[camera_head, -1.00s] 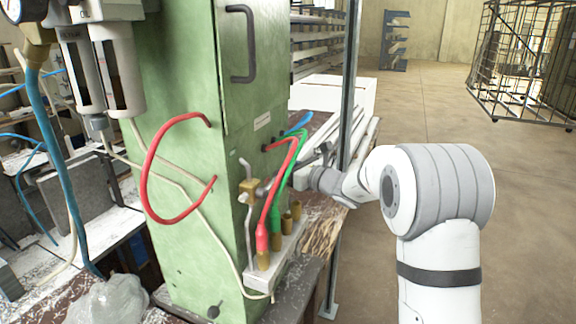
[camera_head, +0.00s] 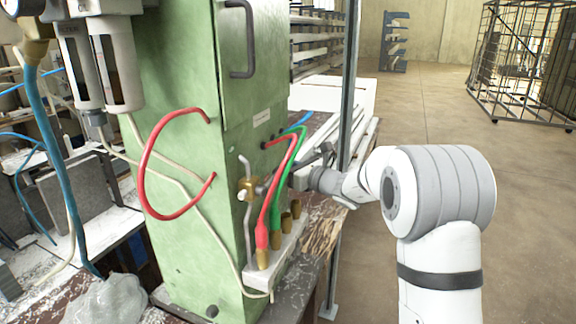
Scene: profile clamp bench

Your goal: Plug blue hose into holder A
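The blue hose (camera_head: 300,122) shows as a short stretch on the right side of the green cabinet, behind the green hose; its free end cannot be made out. My gripper (camera_head: 317,158) is beside the cabinet, just right of the red and green hoses and below the visible blue stretch. Its fingertips are small and partly hidden, so I cannot tell whether they are open or hold anything. A pale block (camera_head: 262,268) at the cabinet's foot carries several brass holders. The red hose (camera_head: 273,200) and green hose (camera_head: 280,205) end in the nearest two. Two others (camera_head: 285,221) (camera_head: 296,208) look empty. No letter A is readable.
The green cabinet (camera_head: 185,245) stands close left of my gripper. A brass valve with a bent metal pipe (camera_head: 247,190) sticks out of it. A grey upright post (camera_head: 349,85) stands just behind my wrist. A red hose loop (camera_head: 146,185) hangs at the left. Open floor lies right.

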